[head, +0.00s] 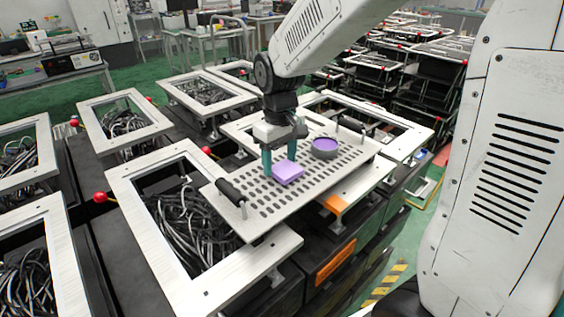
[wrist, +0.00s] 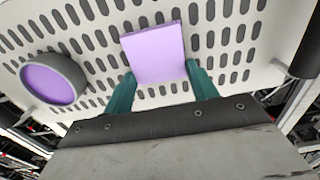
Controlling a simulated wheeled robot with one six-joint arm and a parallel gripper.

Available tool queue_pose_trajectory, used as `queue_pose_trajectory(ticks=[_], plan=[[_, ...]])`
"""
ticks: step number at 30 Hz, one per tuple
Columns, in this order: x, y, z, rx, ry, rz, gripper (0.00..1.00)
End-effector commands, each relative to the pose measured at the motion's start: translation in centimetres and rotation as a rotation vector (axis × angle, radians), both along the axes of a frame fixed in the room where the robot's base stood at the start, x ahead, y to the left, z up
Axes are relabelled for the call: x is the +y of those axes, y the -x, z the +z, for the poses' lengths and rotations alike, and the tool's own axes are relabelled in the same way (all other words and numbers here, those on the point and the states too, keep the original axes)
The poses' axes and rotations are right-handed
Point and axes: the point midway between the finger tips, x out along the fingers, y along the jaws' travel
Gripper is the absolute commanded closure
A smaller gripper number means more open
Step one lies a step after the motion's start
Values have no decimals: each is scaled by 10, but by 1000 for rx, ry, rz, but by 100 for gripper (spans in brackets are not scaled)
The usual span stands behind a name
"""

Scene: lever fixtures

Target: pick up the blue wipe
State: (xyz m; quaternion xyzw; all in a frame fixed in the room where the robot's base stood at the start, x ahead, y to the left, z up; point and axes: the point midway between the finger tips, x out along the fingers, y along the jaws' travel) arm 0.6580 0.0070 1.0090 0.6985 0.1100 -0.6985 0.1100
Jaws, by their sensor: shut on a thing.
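The wipe is a flat square pad that looks lavender rather than clearly blue. It is over the perforated plate in the head view (head: 287,173) and at the top middle of the wrist view (wrist: 155,48). My gripper (head: 280,163) points down, with its teal fingers at the pad's near part in the wrist view (wrist: 160,80). It is shut on the wipe, one finger at each side. The pad is at or very close to the plate; I cannot tell whether there is a gap beneath it.
The grey perforated plate (head: 248,203) lies across metal frames and has a black handle (head: 229,192). A round grey dish with a purple inside (head: 325,147) stands on it, right of the pad. Open frames with black cables (head: 195,230) surround it.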

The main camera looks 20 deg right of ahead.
Motion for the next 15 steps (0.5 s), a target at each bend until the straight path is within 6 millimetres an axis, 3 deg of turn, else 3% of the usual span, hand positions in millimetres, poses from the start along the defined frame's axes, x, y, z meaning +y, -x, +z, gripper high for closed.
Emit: queue_pose_trajectory(ticks=[8, 15], plan=[[0, -1, 31, -4, 0, 0, 67], [0, 50, 37, -2, 0, 1, 67]])
